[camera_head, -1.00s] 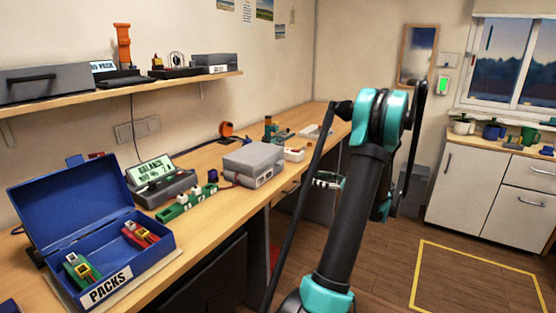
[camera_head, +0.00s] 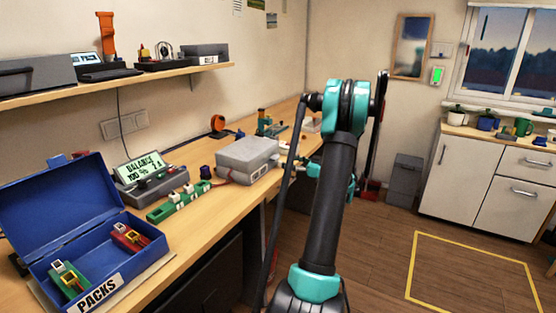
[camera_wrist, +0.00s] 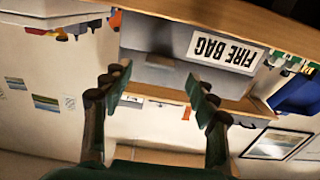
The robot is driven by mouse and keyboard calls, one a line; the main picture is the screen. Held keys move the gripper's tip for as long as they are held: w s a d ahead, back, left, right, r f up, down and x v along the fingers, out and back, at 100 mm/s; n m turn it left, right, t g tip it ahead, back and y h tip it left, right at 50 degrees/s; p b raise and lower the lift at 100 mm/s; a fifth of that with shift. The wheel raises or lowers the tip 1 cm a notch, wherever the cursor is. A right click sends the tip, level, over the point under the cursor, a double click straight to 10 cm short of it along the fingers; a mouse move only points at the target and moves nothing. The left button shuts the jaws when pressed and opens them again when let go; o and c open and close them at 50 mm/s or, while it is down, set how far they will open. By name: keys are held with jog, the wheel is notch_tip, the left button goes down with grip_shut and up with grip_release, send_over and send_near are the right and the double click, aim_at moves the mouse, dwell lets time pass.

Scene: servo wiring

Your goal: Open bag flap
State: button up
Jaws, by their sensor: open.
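The grey fire bag (camera_head: 246,158) sits on the workbench, left of my arm in the head view. Its top looks closed. In the wrist view, the bag (camera_wrist: 150,36) appears upside down with a white "FIRE BAG" label (camera_wrist: 224,50) on its side. My gripper (camera_wrist: 160,90) is open and empty, its two fingers spread on either side in front of the bag. I cannot tell how far the fingertips are from it. In the head view my arm mostly hides the gripper, just right of the bag.
A blue open box (camera_head: 80,240) labelled PACKS holds red and green packs at the bench's left. A balance display (camera_head: 146,176) and a green block row (camera_head: 178,202) stand between box and bag. A shelf (camera_head: 120,82) hangs above. Floor to the right is clear.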

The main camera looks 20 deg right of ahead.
aim_at(278, 157)
jog(key=shift+x, duration=2.55)
jog(key=shift+c, duration=0.5)
grip_shut()
